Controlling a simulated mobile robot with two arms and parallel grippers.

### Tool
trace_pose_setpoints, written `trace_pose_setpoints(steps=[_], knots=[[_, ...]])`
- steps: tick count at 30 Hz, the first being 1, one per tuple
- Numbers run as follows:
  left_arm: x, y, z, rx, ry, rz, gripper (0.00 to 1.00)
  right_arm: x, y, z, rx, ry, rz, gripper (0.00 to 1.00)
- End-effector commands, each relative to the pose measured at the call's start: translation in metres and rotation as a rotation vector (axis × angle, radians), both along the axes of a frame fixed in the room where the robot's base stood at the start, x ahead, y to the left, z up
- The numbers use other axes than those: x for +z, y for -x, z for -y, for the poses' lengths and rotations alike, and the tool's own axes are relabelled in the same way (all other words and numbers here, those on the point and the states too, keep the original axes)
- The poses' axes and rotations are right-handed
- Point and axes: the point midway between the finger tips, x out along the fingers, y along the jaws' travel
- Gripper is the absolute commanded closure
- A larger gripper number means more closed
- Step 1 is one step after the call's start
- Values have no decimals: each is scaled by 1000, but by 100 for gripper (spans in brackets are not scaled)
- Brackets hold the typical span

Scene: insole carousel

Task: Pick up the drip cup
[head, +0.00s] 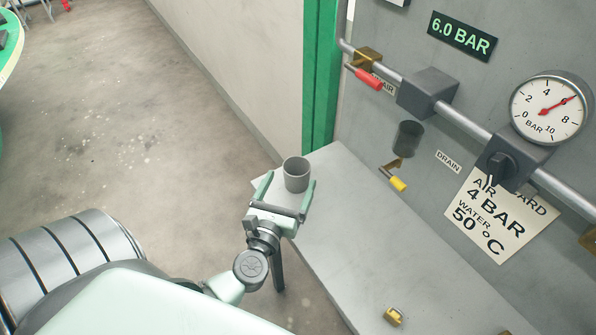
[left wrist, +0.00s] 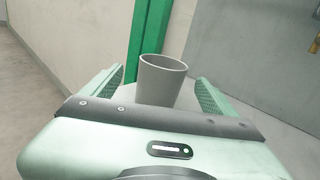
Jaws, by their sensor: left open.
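The drip cup (head: 296,174) is a small grey open-topped cup standing upright near the far left corner of the grey bench (head: 375,255). My left gripper (head: 289,187) is open, with one finger on each side of the cup. In the left wrist view the cup (left wrist: 160,80) stands between the two green fingers of the gripper (left wrist: 163,88), with a visible gap on both sides. The cup's lower part is hidden behind the gripper body there. My right gripper is not in view.
A grey wall panel carries a pipe (head: 465,122), a pressure gauge (head: 550,108), a red-handled valve (head: 369,78) and a yellow-handled drain valve (head: 397,183). A green post (head: 321,75) stands behind the cup. A small brass part (head: 393,316) lies at the bench front. The bench middle is clear.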

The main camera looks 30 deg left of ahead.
Motion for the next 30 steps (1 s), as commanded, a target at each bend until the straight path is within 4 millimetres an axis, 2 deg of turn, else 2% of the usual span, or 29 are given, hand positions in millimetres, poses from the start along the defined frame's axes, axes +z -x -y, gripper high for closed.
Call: trace_pose_setpoints(steps=[3,6,12,18,19,24,26,30], knots=[[3,-16,-3,-1,-3,2,12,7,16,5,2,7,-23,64],[2,-32,-6,0,-4,2,12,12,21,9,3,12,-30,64],[-1,-49,-11,0,-1,1,12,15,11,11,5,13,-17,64],[-2,-50,-11,0,0,0,12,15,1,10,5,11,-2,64],[-2,-50,-11,0,0,0,14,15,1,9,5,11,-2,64],[-2,-49,-11,0,0,0,62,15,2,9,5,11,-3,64],[-2,-49,-11,0,0,0,78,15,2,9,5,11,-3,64],[-2,-49,-11,0,0,0,78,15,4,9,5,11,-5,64]])
